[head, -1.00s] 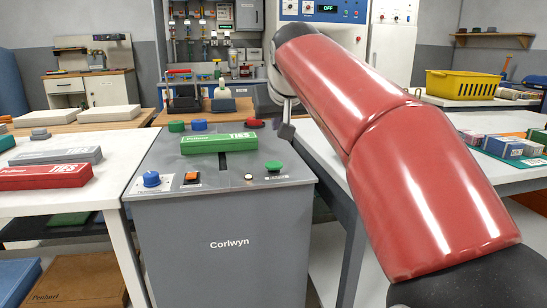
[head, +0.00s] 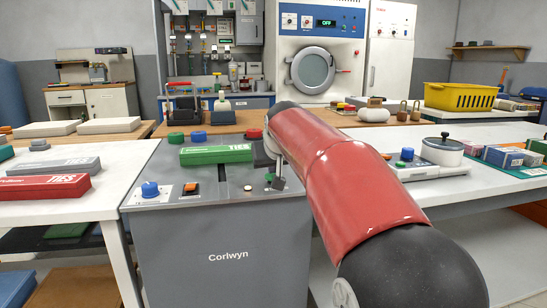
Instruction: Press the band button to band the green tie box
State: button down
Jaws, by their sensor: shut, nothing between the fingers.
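The green tie box (head: 215,154) lies flat on top of the grey Corlwyn machine (head: 230,258), across its dark slot. On the machine's front edge are a blue knob (head: 150,189), an orange switch (head: 190,187) and a small white button (head: 248,188). A green button (head: 270,177) at the right front is mostly hidden behind my gripper. My gripper (head: 277,184) is shut and empty, pointing down at this green button. I cannot tell whether it touches the button. The button labels are too small to read.
Grey and red tie boxes (head: 40,188) lie on the left table. A scale-like device (head: 425,165) and small boxes (head: 503,156) stand on the right table. My red arm crosses the right side.

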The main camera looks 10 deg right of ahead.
jog(key=shift+f, duration=0.2)
jog(key=shift+s+f+b, duration=0.1)
jog(key=shift+f+b, duration=0.65)
jog(key=shift+f, duration=0.5)
jog(key=shift+r+p, duration=0.45)
jog(key=shift+r, duration=0.05)
jog(key=r+p, duration=0.1)
jog(key=r, duration=0.1)
jog(key=r+p, duration=0.2)
jog(key=r, duration=0.1)
jog(key=shift+s+a+r, duration=0.1)
jog(key=shift+s, duration=0.1)
jog(key=v, duration=0.9)
jog(key=shift+s, duration=0.15)
